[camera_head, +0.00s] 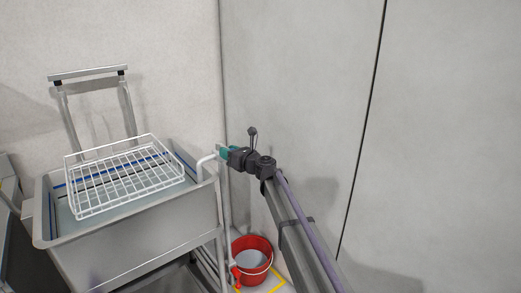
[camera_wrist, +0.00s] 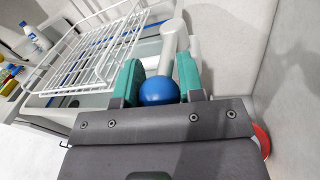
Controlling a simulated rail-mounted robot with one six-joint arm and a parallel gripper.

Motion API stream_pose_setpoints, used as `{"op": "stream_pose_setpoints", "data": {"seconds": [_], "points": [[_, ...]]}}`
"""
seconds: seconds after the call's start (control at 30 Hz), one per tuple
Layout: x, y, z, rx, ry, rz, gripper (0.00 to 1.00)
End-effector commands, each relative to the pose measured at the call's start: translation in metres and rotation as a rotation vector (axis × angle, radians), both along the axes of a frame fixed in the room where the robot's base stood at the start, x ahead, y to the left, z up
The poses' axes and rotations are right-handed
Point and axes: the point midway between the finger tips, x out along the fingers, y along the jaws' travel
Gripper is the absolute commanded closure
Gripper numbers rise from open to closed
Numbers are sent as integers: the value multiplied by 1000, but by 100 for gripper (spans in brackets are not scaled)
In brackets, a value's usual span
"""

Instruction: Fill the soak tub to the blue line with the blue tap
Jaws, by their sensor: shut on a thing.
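The grey metal soak tub (camera_head: 140,232) stands at the left in the head view. A blue line (camera_head: 56,197) runs along its inner wall. A pale bluish surface shows inside beneath the basket; I cannot tell its level against the line. The white tap spout (camera_head: 207,159) bends over the tub's right end, and it also shows in the wrist view (camera_wrist: 174,38). The blue tap's round knob (camera_wrist: 158,92) sits between the green fingers of my gripper (camera_wrist: 160,80), which is shut on it. In the head view my gripper (camera_head: 222,152) hides the knob.
A white wire basket (camera_head: 124,178) sits over the tub. A red bucket (camera_head: 251,248) stands on the floor, right of the tub, below my arm. The wall is close behind the tap. Bottles (camera_wrist: 33,36) stand beyond the tub in the wrist view.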

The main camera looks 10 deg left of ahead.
Motion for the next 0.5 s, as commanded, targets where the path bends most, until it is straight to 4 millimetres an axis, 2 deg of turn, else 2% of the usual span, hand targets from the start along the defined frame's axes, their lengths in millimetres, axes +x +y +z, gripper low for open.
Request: {"op": "stream_pose_setpoints", "data": {"seconds": [0.1, 0.33, 0.37, 0.5], "points": [[-5, 13, 0, 0, 0, 43, 100], [-5, 11, 0, 0, 0, 41, 100], [-5, 11, 0, 0, 0, 41, 63], [-5, 11, 0, 0, 0, 41, 49]]}}
